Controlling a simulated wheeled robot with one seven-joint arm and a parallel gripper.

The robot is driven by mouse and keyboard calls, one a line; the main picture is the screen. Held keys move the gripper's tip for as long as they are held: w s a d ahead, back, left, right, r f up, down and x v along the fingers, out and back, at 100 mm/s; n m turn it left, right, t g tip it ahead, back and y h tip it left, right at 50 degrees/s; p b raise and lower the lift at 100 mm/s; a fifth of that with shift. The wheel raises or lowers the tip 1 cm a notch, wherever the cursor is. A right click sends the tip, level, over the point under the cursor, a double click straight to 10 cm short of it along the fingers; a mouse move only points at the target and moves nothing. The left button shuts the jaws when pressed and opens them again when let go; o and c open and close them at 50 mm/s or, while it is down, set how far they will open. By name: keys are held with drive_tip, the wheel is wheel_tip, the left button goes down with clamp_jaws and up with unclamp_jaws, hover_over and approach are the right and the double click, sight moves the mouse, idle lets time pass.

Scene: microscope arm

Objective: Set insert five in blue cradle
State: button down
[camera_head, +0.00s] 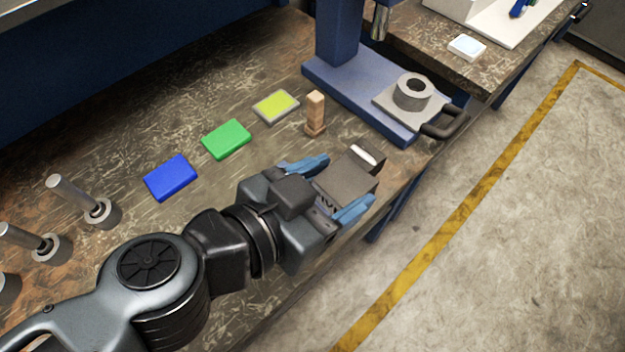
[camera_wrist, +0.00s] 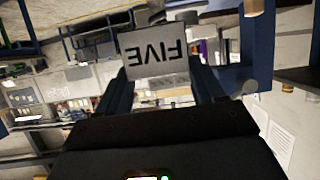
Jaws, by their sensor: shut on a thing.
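My gripper (camera_head: 338,186) is shut on insert five (camera_head: 346,179), a grey-brown block with a pale strip at its far end. Its two blue fingers lie along opposite sides of the block. In the wrist view the insert (camera_wrist: 157,55) shows the word FIVE upside down between the fingers (camera_wrist: 160,88). The block is held near the bench's front edge; its exact height cannot be told. The blue cradle (camera_head: 170,177) appears as a flat blue rectangle on the bench, left of my gripper and apart from it. No insert shows on it.
A green rectangle (camera_head: 227,139) and a yellow one with a grey rim (camera_head: 276,106) lie beyond the blue one. A wooden peg (camera_head: 315,115) stands just beyond my gripper. A blue-based press (camera_head: 352,91) stands at the right. Several metal pegs (camera_head: 98,211) stand at the left.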

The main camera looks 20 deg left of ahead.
drive_tip(key=a+f, duration=0.2)
drive_tip(key=a, duration=0.1)
drive_tip(key=a+f, duration=0.2)
drive_tip(key=a, duration=0.2)
drive_tip(key=w+a+f, duration=0.1)
drive_tip(key=a+f, duration=0.1)
drive_tip(key=a, duration=0.2)
drive_tip(key=shift+f, duration=2.2)
drive_tip(key=shift+c, duration=0.6)
unclamp_jaws()
drive_tip(key=shift+f, duration=0.15)
